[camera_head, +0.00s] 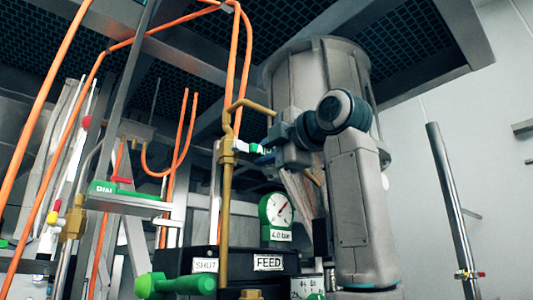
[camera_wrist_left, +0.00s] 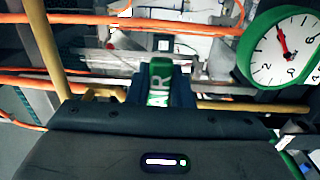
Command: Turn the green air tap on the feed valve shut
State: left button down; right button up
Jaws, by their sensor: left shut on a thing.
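The green air tap (camera_head: 256,149) sits on the brass feed pipe (camera_head: 227,200), its handle reaching right from the pipe, roughly level. My left gripper (camera_head: 268,148) comes at it from the right and is shut on the handle. In the left wrist view the green handle (camera_wrist_left: 159,76), lettered AIR, stands between the two dark fingers. The fingers hide part of the handle. A FEED label (camera_head: 268,263) and a SHUT label (camera_head: 205,265) are on the dark block below. My right gripper is not in view.
A green gauge (camera_head: 277,210) marked 4.0 bar is just below my gripper; it also shows in the wrist view (camera_wrist_left: 285,45). Orange hoses (camera_head: 236,60) run close by on the left. A large grey vessel (camera_head: 300,80) stands behind my wrist. A green handle (camera_head: 175,285) is lower left.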

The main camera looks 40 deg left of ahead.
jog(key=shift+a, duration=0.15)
pick_arm(q)
jog(key=c, duration=1.3)
grip_release()
jog(key=shift+a, duration=0.25)
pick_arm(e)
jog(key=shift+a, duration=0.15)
pick_arm(q)
jog(key=d+b, duration=0.1)
jog(key=d, duration=0.2)
jog(key=d+b, duration=0.1)
jog(key=d, duration=0.3)
jog(key=s+d+b, duration=0.1)
jog(key=d, duration=0.2)
jog(key=shift+d, duration=0.4)
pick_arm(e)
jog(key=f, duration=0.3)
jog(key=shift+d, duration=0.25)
pick_arm(q)
jog(key=shift+w+f, duration=0.1)
jog(key=shift+f, duration=0.05)
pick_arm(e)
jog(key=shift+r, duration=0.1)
